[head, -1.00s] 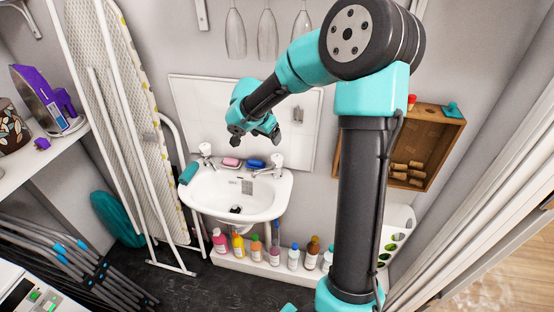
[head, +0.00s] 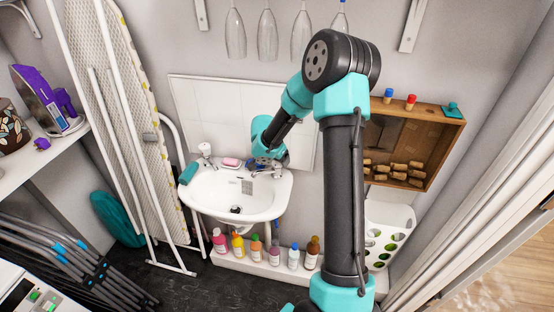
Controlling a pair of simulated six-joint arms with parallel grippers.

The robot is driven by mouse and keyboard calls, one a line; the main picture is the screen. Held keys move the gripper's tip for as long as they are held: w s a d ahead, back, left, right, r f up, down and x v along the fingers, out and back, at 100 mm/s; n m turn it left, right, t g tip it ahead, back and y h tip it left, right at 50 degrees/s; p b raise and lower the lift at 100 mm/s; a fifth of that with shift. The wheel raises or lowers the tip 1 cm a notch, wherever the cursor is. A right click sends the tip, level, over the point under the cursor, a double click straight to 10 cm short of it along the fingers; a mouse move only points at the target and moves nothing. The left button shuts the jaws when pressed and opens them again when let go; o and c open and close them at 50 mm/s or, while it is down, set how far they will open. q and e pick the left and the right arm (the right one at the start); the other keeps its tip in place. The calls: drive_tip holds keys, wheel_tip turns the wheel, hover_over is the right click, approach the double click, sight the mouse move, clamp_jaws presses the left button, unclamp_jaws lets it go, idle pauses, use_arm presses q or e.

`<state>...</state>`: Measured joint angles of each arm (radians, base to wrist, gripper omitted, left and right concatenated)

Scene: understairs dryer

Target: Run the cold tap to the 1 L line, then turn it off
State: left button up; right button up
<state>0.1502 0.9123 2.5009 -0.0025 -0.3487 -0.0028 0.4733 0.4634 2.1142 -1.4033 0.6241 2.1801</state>
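The white basin (head: 205,203) hangs on the wall with a dark drain (head: 236,209) at its bottom. A small grey marked patch (head: 247,187) shows on its inner back side; I cannot read it. The left tap (head: 206,152) is in plain view. The right tap (head: 260,174) is mostly hidden by my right gripper (head: 268,162), which is at its top. I cannot tell whether its fingers touch the tap or are open. Which tap is cold is not readable. I see no clear water stream. My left gripper is not in view.
Pink soap (head: 231,162) and a teal item (head: 188,174) lie on the basin's rim. Several bottles (head: 255,247) line a low ledge below. Glasses (head: 267,35) hang above, and a wooden box (head: 440,150) is at right. An ironing board (head: 130,120) stands left.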

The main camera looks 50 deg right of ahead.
drive_tip(key=shift+d+f, duration=0.1)
drive_tip(key=shift+f, duration=0.25)
drive_tip(key=shift+c, duration=0.3)
drive_tip(key=c, duration=0.8)
drive_tip(key=shift+c, duration=0.2)
drive_tip(key=shift+n, duration=0.5)
drive_tip(key=n+t, duration=0.1)
drive_tip(key=n, duration=0.3)
drive_tip(key=shift+t+y, duration=0.4)
drive_tip(key=n+t+y, duration=0.1)
drive_tip(key=n, duration=0.3)
drive_tip(key=shift+n, duration=0.3)
